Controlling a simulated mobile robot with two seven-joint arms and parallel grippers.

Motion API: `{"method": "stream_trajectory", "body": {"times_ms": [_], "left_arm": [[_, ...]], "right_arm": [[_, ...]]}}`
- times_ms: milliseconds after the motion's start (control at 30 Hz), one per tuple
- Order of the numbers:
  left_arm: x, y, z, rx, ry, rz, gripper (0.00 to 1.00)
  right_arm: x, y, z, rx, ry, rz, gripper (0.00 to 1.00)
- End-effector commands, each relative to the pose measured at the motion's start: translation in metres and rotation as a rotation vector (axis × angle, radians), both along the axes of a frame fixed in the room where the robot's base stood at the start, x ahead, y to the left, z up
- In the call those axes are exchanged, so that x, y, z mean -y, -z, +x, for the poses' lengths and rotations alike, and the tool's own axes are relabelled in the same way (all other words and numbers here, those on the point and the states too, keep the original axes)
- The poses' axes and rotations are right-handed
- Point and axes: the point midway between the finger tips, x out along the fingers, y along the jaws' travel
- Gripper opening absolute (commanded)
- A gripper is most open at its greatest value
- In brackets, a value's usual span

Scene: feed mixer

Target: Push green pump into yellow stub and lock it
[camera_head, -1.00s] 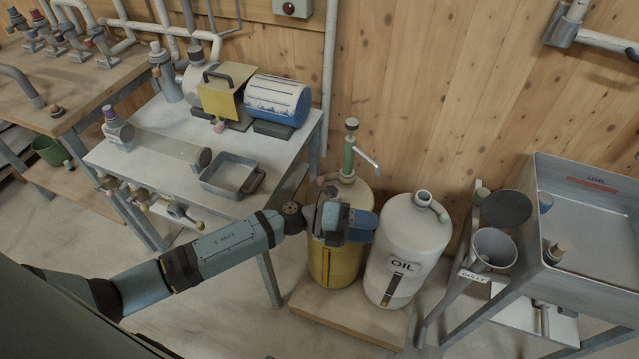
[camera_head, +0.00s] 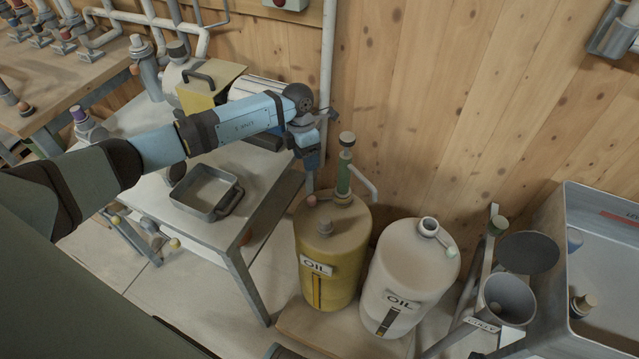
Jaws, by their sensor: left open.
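The green pump (camera_head: 344,172) stands upright at the top of the yellow oil can (camera_head: 335,262), with a grey knob on top and a pale spout angled down to the right. Its foot meets the can's top around the stub (camera_head: 343,198); I cannot tell whether it is fully seated or locked. My left gripper (camera_head: 312,180) is open and empty, pointing down just left of the pump and apart from it in the picture. My arm comes in from the left above the table. My right gripper cannot be made out.
A white oil can (camera_head: 408,275) stands right of the yellow one on a wooden board (camera_head: 300,325). The grey table (camera_head: 262,185) with a metal tray (camera_head: 200,210) is at left. A funnel (camera_head: 508,298) and grey sink (camera_head: 610,240) are at right. The wooden wall is close behind.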

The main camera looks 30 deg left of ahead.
Motion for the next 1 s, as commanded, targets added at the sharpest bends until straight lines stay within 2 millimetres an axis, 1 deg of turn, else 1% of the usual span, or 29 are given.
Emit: {"method": "stream_trajectory", "body": {"times_ms": [167, 267, 300, 500, 700, 833, 1000], "left_arm": [[0.003, 0.018, -0.003, -0.004, 0.001, 0.001, 0.54], [0.006, 0.036, -0.005, -0.004, 0.001, -0.001, 0.54], [0.008, 0.045, -0.006, -0.006, 0.000, -0.001, 0.54], [0.014, 0.088, -0.011, -0.004, -0.001, -0.001, 0.54], [0.020, 0.120, -0.014, -0.003, -0.001, -0.001, 0.54], [0.021, 0.131, -0.015, -0.001, -0.001, -0.002, 0.54], [0.022, 0.135, -0.015, 0.000, 0.000, 0.000, 0.54]], "right_arm": [[0.000, 0.010, -0.010, -0.024, -0.001, -0.002, 0.00], [0.000, 0.016, -0.016, -0.037, -0.002, -0.003, 0.00], [-0.001, 0.017, -0.017, -0.040, -0.003, -0.003, 0.00], [-0.001, 0.017, -0.013, -0.031, -0.003, -0.005, 0.00], [-0.001, 0.013, -0.009, -0.014, -0.005, -0.004, 0.00], [-0.001, 0.014, -0.009, -0.015, -0.006, -0.006, 0.00], [-0.001, 0.014, -0.010, -0.014, -0.007, -0.007, 0.00]]}}
